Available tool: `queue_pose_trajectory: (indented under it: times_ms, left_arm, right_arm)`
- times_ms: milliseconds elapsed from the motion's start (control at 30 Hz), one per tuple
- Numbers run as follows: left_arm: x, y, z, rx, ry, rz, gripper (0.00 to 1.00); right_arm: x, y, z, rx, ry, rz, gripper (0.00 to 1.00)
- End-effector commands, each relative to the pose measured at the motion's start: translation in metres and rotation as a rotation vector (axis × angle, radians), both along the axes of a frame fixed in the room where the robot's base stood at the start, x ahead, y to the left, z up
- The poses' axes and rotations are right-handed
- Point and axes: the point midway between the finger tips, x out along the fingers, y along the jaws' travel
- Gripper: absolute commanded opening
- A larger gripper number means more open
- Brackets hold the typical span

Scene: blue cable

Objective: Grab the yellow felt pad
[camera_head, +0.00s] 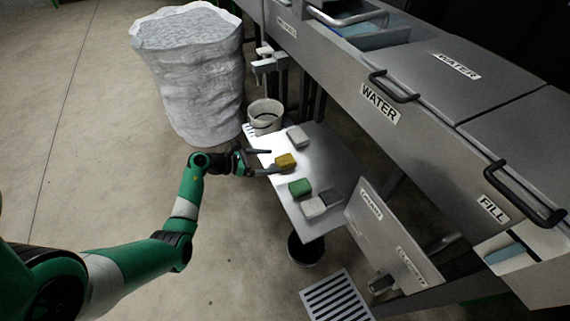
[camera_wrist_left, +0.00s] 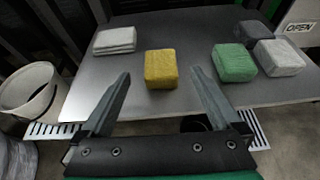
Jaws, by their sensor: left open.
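The yellow felt pad (camera_head: 286,160) lies on a grey metal shelf (camera_head: 318,229). In the left wrist view the yellow pad (camera_wrist_left: 160,69) sits just beyond and between the fingertips, near the shelf's front edge. My left gripper (camera_head: 268,161) is open and empty, with its fingers pointing at the pad from the left. It also shows in the left wrist view (camera_wrist_left: 160,82), with one finger on each side of the pad's line. My right gripper is not in view.
A green pad (camera_head: 300,187), a white pad (camera_head: 313,207), a dark grey pad (camera_head: 331,197) and a pale pad (camera_head: 297,137) share the shelf. A white bucket (camera_head: 265,116) stands behind. A large wrapped bin (camera_head: 190,75) stands at the back left. Metal machine panels (camera_head: 440,90) rise at the right.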

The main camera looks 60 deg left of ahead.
Motion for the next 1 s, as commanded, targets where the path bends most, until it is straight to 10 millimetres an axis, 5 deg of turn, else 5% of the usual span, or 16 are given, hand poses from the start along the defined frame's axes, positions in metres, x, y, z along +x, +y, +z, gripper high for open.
queue_pose_trajectory:
  times_ms: [200, 533, 1000]
  left_arm:
    - [0.035, -0.003, -0.018, 0.002, -0.001, -0.004, 0.97]
    - [0.044, -0.003, -0.017, 0.001, 0.0, 0.0, 0.96]
    - [0.044, -0.003, -0.017, 0.001, 0.0, 0.0, 0.11]
  right_arm:
    - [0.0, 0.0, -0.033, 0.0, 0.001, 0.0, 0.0]
    - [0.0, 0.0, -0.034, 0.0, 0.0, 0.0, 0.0]
    - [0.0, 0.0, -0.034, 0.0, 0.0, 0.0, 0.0]
